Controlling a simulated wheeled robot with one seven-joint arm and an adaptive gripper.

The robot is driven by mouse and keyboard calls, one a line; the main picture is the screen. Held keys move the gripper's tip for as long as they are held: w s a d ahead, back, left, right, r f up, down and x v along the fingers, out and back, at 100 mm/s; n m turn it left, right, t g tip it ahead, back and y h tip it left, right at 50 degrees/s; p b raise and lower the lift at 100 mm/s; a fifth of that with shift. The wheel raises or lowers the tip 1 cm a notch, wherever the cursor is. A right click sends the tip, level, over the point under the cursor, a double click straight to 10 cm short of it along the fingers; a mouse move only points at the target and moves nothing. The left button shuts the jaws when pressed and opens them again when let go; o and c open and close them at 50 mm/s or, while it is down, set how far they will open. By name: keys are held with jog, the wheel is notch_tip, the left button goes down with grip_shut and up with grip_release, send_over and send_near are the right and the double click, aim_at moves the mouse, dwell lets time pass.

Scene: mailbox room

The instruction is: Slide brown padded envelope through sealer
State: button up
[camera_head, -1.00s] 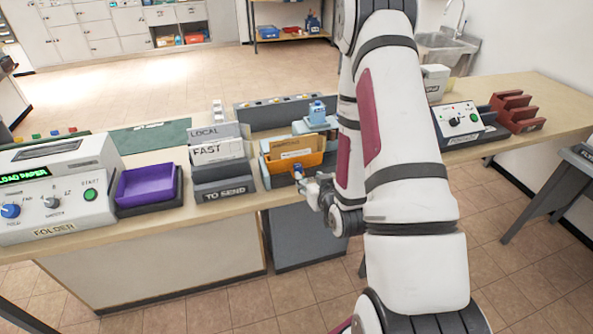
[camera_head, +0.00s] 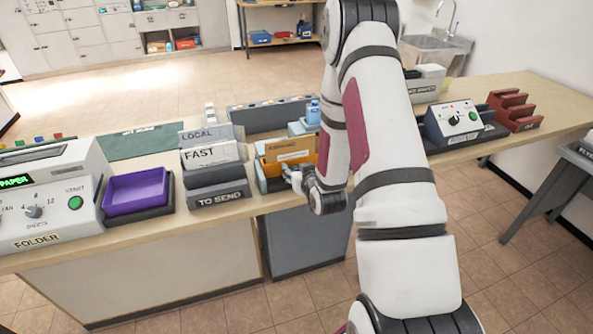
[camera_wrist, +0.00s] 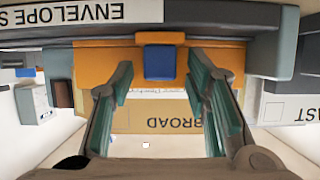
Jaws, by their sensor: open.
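An orange, open-topped pocket (camera_head: 277,167) sits at the bench's front edge, with a tan-brown piece (camera_head: 291,157) upright in it. In the wrist view the orange piece (camera_wrist: 95,62) lies upside down below a white label reading "ENVELOPE S…" (camera_wrist: 80,12). I cannot tell which is the padded envelope. A blue block (camera_wrist: 160,62) is on the orange front. My gripper (camera_wrist: 160,78) is open, its green-padded fingers on either side of this block, with gaps. In the head view it (camera_head: 296,180) is partly hidden by my arm.
The "TO SEND" rack (camera_head: 221,195) with "FAST" and "LOCAL" cards stands just left of the orange pocket. A purple tray (camera_head: 136,191) and the folder machine (camera_head: 45,220) are farther left. A knobbed machine (camera_head: 455,122) and red rack (camera_head: 512,110) stand right.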

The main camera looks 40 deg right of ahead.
grip_shut()
jog(key=shift+d, duration=0.1)
jog(key=s+d+p, duration=0.1)
jog(key=s+d, duration=0.1)
jog(key=d, duration=0.5)
jog(key=s+d+p, duration=0.1)
jog(key=s+d, duration=0.1)
jog(key=d, duration=0.5)
jog(key=s+d, duration=0.2)
jog(key=d, duration=0.4)
jog(key=shift+d+p, duration=0.4)
jog(key=shift+s+d, duration=0.1)
grip_release()
jog(key=shift+d, duration=0.1)
